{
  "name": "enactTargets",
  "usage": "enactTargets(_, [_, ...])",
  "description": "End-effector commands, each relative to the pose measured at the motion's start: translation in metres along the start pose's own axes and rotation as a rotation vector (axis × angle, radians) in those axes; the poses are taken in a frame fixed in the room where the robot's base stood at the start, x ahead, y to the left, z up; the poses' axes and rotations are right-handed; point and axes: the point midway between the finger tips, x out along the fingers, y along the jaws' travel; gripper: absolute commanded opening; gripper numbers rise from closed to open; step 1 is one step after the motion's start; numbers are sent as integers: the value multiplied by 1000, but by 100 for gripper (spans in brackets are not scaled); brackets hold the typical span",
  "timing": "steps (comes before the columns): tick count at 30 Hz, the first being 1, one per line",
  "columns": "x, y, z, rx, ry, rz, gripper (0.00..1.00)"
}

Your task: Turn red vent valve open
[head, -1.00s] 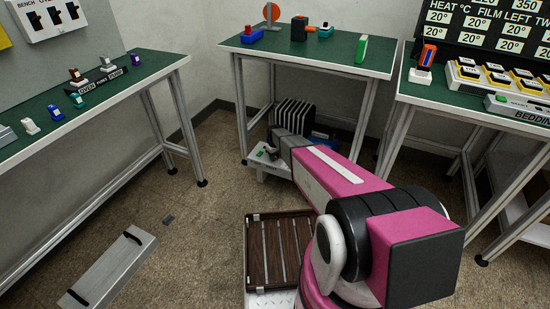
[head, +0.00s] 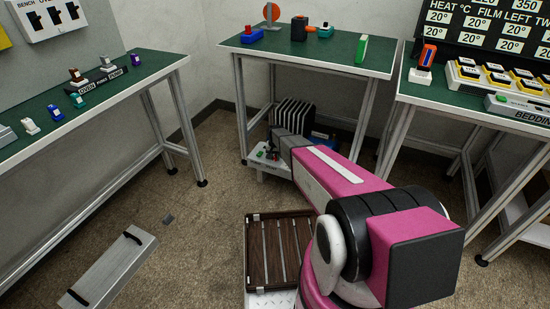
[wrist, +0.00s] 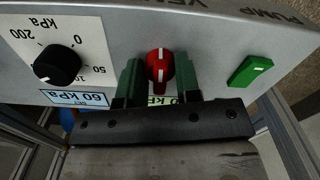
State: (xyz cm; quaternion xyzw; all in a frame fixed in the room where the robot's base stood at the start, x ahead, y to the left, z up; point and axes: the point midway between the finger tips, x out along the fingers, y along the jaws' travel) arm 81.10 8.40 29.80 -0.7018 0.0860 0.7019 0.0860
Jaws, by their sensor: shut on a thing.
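The red vent valve (wrist: 160,66) is a round knob with a white line on the grey panel (wrist: 215,48) of the vacuum pump unit. Its white line runs roughly up and down in the wrist view. My gripper (wrist: 157,80) has its two green fingers on either side of the knob, shut on it. In the head view my gripper (head: 272,150) is at the low unit under the back table, small and partly hidden by my arm. The label under the valve is partly covered by the fingers.
A black dial (wrist: 57,66) with a kPa scale is left of the valve, above a blue "60 kPa" label (wrist: 75,98). A green rocker switch (wrist: 250,70) is to the right. The back table (head: 310,62) stands over the unit. A slatted brown tray (head: 279,250) is near my arm.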

Motion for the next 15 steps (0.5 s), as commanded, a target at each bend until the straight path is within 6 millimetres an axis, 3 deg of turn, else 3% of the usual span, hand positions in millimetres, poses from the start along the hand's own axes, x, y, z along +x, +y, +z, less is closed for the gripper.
enactTargets(15, [0, 0, 0, 73, 1, 0, 7])
